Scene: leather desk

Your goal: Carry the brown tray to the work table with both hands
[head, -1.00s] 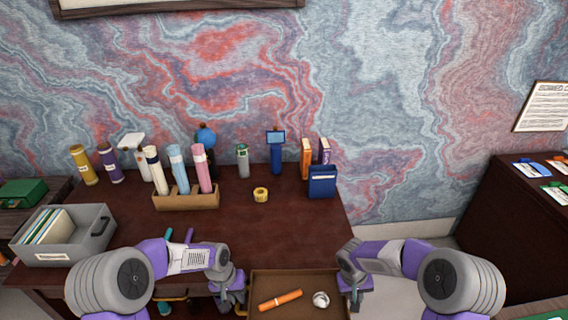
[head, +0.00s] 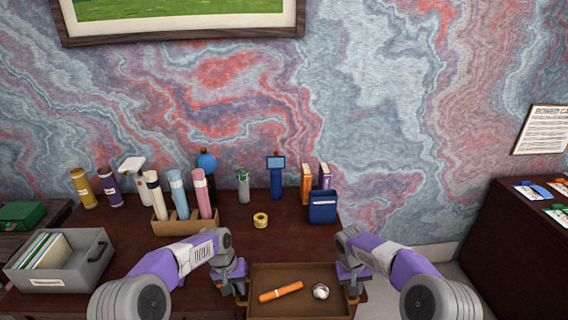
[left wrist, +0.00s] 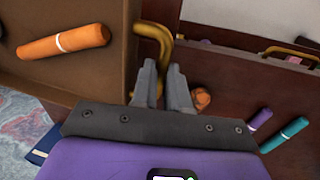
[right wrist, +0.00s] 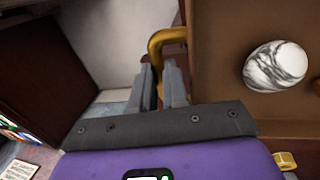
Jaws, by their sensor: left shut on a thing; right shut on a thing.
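The brown tray (head: 300,308) is in front of me at the bottom of the head view, at the near edge of the dark red-brown work table (head: 290,240). It carries an orange cylinder with a white band (head: 281,292) and a white marbled ball (head: 320,291). My left gripper (head: 240,289) is shut on the tray's left brass handle (left wrist: 150,30). My right gripper (head: 351,289) is shut on the right brass handle (right wrist: 163,40). The tray looks about level; its contact with the table cannot be told.
A grey file box (head: 62,265) stands at the table's left. The table's front middle is clear. A dark cabinet (head: 500,235) stands at right.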

